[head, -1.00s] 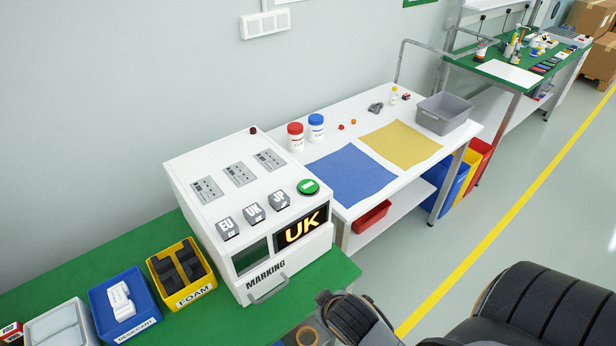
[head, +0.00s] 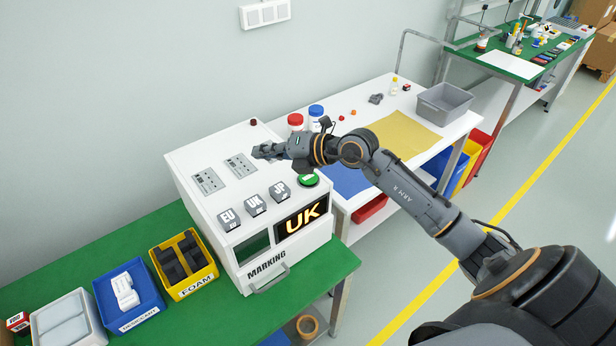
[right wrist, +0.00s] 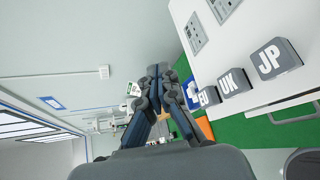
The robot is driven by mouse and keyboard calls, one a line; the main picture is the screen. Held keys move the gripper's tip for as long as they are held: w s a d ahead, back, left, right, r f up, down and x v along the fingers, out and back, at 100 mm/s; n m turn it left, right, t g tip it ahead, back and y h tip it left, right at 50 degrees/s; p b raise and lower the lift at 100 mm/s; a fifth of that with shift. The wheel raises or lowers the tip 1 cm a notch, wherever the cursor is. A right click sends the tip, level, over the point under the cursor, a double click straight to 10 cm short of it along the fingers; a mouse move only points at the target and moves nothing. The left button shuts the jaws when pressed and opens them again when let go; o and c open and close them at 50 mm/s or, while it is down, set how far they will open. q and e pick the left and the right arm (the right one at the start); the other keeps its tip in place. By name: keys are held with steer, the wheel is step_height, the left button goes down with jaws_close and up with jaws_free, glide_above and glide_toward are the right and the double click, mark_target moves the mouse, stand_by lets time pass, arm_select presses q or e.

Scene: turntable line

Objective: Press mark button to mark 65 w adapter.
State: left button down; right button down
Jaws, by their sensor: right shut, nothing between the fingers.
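The white marking machine (head: 215,245) stands on the green bench, with "MARKING" on its front and a lit display (head: 301,216) reading "UK". On its top are grey keys EU (head: 229,219), UK (head: 254,205) and JP (head: 280,190), and a round green button (head: 309,180). The right wrist view also shows the JP key (right wrist: 274,59). My right gripper (head: 262,152) is shut and empty, above the machine's top behind the green button. The adapter cannot be made out; the machine's dark window (head: 253,246) shows no clear contents. My left gripper is not in view.
A yellow FOAM bin (head: 183,264) and a blue DESICCANT bin (head: 129,295) stand left of the machine. On the white table right of it are a yellow mat (head: 405,134), a grey bin (head: 444,103) and bottles. My right arm crosses over this table.

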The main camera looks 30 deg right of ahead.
mark_target(311, 179)
steer(key=d+f+g+h, duration=0.1)
steer(key=d+h, duration=0.2)
steer(key=d, duration=0.3)
steer(key=d+f+m+g+h, duration=0.1)
steer(key=d+f+h, duration=0.1)
steer(key=d, duration=0.5)
steer(key=shift+w+g+h, duration=0.3)
steer(key=shift+w+h, duration=0.05)
steer(key=shift+h, duration=0.25)
steer(key=shift+f, duration=0.15)
step_height(311, 179, down, 8)
steer(key=b, duration=0.5)
steer(key=shift+f+b, duration=0.35)
steer(key=shift+f+b, duration=0.35)
steer(key=shift+b, duration=0.1)
